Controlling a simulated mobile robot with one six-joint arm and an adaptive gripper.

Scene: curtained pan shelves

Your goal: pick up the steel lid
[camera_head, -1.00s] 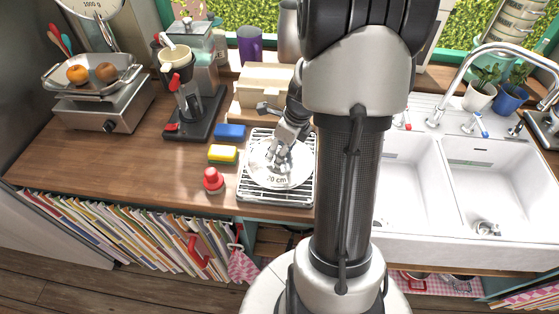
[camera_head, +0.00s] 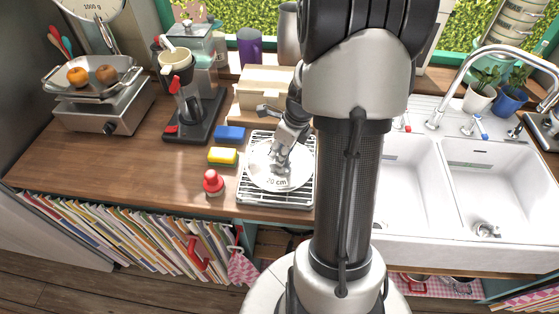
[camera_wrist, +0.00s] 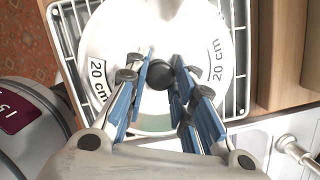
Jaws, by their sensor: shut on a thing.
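The steel lid (camera_head: 262,172) is a round, pale disc marked "20 cm", lying over the wire rack on the counter. In the wrist view the lid (camera_wrist: 110,35) fills the upper middle, with a dark round knob (camera_wrist: 159,75) at its centre. My gripper (camera_wrist: 160,78) has its blue-padded fingers on both sides of the knob and is shut on it. In the head view my gripper (camera_head: 280,158) reaches down onto the lid from above. My arm hides part of the lid's right side there. I cannot tell whether the lid touches the rack.
The wire rack (camera_head: 272,202) lies under the lid. A yellow sponge (camera_head: 222,156), a blue sponge (camera_head: 230,132) and a red-topped brush (camera_head: 213,182) are close on the left. A wooden crate (camera_head: 262,88) stands behind, and the white sink (camera_head: 480,190) is to the right.

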